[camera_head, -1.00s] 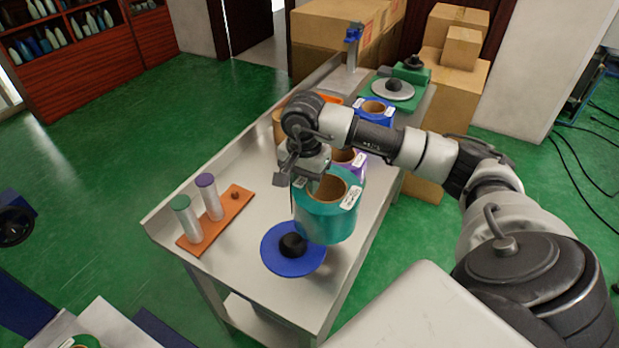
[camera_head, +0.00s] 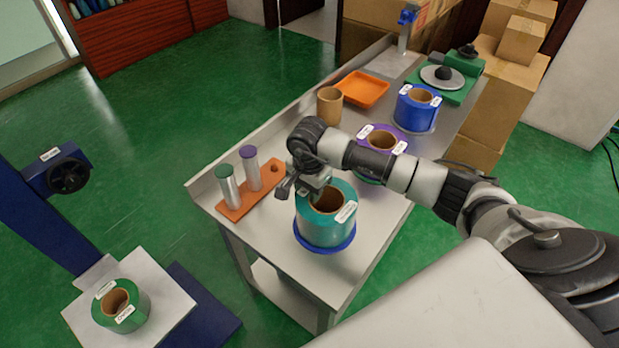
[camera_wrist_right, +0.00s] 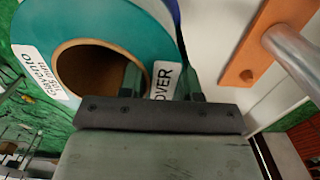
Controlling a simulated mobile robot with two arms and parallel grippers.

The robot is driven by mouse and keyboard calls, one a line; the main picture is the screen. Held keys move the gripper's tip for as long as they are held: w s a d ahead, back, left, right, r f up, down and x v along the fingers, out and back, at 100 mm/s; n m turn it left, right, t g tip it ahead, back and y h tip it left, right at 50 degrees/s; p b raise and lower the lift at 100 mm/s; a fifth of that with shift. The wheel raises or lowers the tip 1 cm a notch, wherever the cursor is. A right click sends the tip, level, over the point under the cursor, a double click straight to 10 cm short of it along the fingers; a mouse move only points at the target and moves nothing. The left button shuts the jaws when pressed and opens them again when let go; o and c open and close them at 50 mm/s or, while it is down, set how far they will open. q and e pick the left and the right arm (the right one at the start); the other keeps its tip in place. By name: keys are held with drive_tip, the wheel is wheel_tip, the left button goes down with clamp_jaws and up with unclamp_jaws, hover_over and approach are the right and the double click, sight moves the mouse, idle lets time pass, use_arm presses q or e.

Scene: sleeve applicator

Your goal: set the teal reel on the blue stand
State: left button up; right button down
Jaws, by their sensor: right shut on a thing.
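The teal reel (camera_head: 325,222), with a brown cardboard core and white labels, sits upright over the blue stand (camera_head: 327,247) near the table's front end. Only the stand's blue rim shows below the reel; its black hub is hidden. My right gripper (camera_head: 309,192) is at the reel's upper left side, shut on the reel's wall. In the right wrist view the teal reel (camera_wrist_right: 120,30) fills the upper left, with one finger inside the core and one outside. I cannot tell whether the reel rests fully on the stand. My left gripper is out of view.
An orange rack (camera_head: 251,196) with two capped cylinders stands left of the reel. Behind are a purple reel (camera_head: 365,137), a blue reel (camera_head: 416,110), a brown tube (camera_head: 329,105) and an orange tray (camera_head: 362,88). A green reel (camera_head: 121,306) lies on a separate platform at lower left.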

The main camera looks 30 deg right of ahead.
idle(0.3)
drive_tip(key=c, duration=0.8)
unclamp_jaws()
drive_tip(key=shift+f, duration=0.15)
wheel_tip(320, 180, up, 12)
drive_tip(key=b, duration=0.2)
drive_tip(key=shift+b, duration=0.4)
